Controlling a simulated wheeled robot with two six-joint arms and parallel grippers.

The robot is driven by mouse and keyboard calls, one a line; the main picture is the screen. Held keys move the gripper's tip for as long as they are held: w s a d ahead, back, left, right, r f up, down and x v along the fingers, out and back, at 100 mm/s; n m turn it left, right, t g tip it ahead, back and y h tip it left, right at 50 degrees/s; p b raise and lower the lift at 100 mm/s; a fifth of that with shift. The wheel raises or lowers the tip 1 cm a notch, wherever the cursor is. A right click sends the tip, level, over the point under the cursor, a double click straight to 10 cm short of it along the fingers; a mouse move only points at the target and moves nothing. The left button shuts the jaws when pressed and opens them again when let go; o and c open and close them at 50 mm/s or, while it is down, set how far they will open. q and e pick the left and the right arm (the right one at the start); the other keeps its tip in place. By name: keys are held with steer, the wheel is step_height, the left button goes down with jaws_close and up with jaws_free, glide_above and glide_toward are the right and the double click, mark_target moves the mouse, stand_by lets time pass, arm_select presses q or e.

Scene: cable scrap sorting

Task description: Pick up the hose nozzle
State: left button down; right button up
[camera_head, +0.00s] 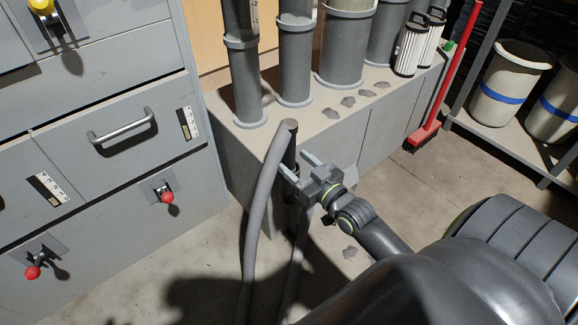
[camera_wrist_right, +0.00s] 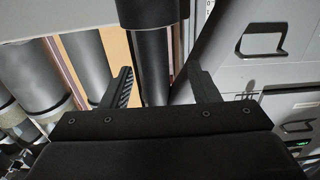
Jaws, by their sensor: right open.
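The hose nozzle (camera_head: 290,147) is a dark, nearly upright tube beside the front of the grey cabinet. A grey hose (camera_head: 263,190) arches close by it and hangs down. My right gripper (camera_head: 296,164) is open, with its fingers pointing at the nozzle's dark body. In the right wrist view the dark tube (camera_wrist_right: 153,62) shows between the two open fingers (camera_wrist_right: 160,88), nearer the left one. I cannot tell whether either finger touches it. The nozzle's lower part is hidden behind the gripper. My left gripper is not in view.
Several grey vertical pipes (camera_head: 295,60) stand on the low cabinet (camera_head: 330,130), with dark scraps on its top. A drawer unit (camera_head: 110,200) with red knobs stands at left. A red broom (camera_head: 440,90) and bins (camera_head: 507,85) are at right. The floor between is mostly clear.

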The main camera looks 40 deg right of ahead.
mark_target(286, 151)
steer(key=shift+w+d+f+b, duration=0.1)
steer(key=shift+w+b, duration=0.45)
steer(key=shift+w, duration=2.3)
steer(key=shift+c, duration=0.4)
jaws_close()
